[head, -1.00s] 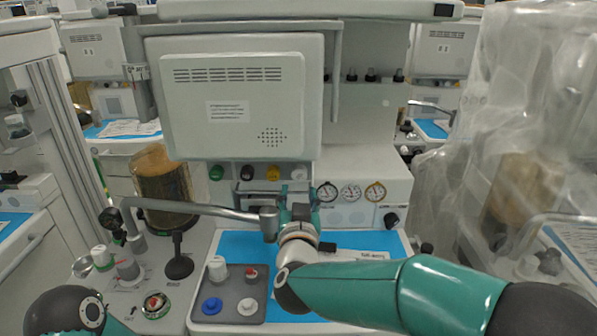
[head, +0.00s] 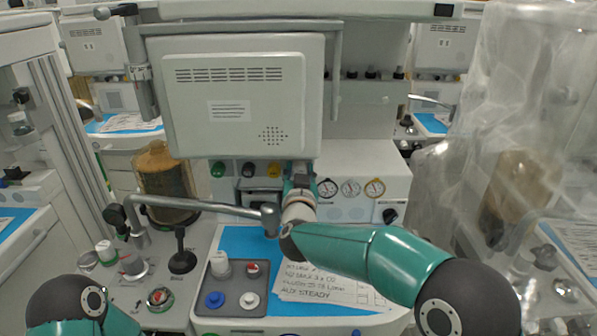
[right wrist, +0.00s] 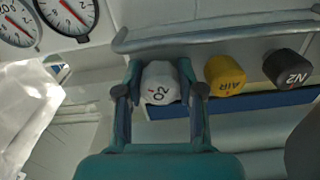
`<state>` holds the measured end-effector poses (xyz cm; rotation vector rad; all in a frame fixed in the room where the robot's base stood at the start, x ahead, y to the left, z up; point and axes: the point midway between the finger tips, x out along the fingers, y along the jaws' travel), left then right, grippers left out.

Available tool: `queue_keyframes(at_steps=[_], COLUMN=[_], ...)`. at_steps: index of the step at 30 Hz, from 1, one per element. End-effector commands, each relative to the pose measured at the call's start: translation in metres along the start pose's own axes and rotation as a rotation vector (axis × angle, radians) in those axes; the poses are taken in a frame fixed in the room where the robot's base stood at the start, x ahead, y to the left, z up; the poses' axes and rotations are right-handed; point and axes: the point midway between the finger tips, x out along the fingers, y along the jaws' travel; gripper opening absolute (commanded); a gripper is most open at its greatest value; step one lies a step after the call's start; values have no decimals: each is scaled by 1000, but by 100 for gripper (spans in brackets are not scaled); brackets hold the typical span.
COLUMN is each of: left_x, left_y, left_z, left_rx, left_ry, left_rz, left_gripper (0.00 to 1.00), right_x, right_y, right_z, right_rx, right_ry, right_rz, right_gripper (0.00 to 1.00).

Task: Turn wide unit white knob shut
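The white knob marked O2 (right wrist: 160,84) sits on the wide unit's front, at the end of a row of knobs. My right gripper (right wrist: 160,70) has one finger on each side of it in the right wrist view. The fingertips look very close to the knob's sides, but I cannot tell whether they press on it. In the head view my right gripper (head: 299,180) is at the right end of the knob row, below the big monitor, and hides the white knob. My left gripper is out of view.
A yellow AIR knob (right wrist: 225,75) and a black N2 knob (right wrist: 287,68) stand beside the white one. A metal rail (right wrist: 215,33) runs along the row. Gauges (head: 350,188) are to the right. A grey jointed arm (head: 200,207) crosses in front, close to my right gripper.

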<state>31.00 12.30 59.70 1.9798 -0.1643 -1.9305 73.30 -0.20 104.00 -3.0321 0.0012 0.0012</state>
Motion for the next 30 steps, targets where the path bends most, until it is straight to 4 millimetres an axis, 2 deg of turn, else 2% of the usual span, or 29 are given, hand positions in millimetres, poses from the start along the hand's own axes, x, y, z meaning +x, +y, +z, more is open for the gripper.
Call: queue_keyframes(at_steps=[1,5,13,20,21,22,23,30], left_x=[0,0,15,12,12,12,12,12], left_y=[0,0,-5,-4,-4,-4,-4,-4], left_z=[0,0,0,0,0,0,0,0], left_rx=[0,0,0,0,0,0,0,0], left_ry=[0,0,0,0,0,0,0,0], left_rz=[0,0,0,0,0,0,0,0], left_gripper=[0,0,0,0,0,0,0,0], right_x=[0,0,0,0,0,0,0,0], right_y=[0,0,1,0,0,0,0,0], right_z=[0,0,2,-1,-1,-1,-1,0], right_rx=[0,0,115,126,126,126,125,124], right_ry=[0,0,3,2,2,2,2,1], right_rz=[0,0,2,2,2,2,2,1], right_gripper=[24,2,2,2,38,43,48,48])
